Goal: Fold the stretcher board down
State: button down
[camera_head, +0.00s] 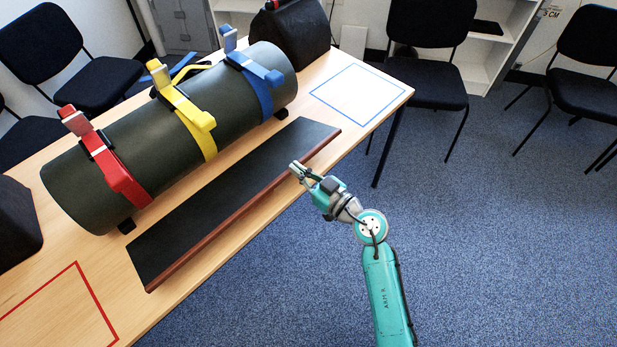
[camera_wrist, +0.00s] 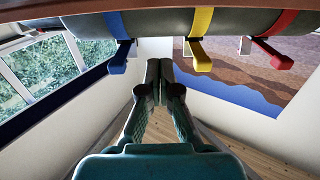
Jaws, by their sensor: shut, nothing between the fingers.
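The stretcher board (camera_head: 235,195), black with a red-brown edge, appears to lie flat on the table along the front of a dark green cylinder (camera_head: 165,135). Red (camera_head: 125,185), yellow (camera_head: 190,115) and blue (camera_head: 255,75) straps cross the cylinder. My gripper (camera_head: 296,168) is shut and empty at the board's front long edge, toward its right end; I cannot tell whether it touches. In the wrist view its closed fingers (camera_wrist: 158,68) point at a pale wall, with the cylinder (camera_wrist: 155,23) and its strap ends above.
The wooden table (camera_head: 190,297) has a blue outlined square (camera_head: 358,93) at the right and a red outlined one (camera_head: 77,264) at the left. Dark blocks stand at both ends of the cylinder. Chairs (camera_head: 425,80) stand beyond; the blue carpet (camera_head: 480,230) at right is clear.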

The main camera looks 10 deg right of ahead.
aim_at(286, 172)
jog(key=x, duration=0.5)
jog(key=shift+s+d+f, duration=0.2)
jog(key=shift+s+f, duration=0.05)
jog(key=shift+f, duration=0.4)
jog(key=shift+s+d+f, duration=0.2)
jog(key=shift+f, duration=0.45)
jog(key=shift+s+d+f, duration=0.15)
jog(key=shift+s+f, duration=0.1)
jog(key=shift+f, duration=0.35)
jog(key=shift+f, duration=0.1)
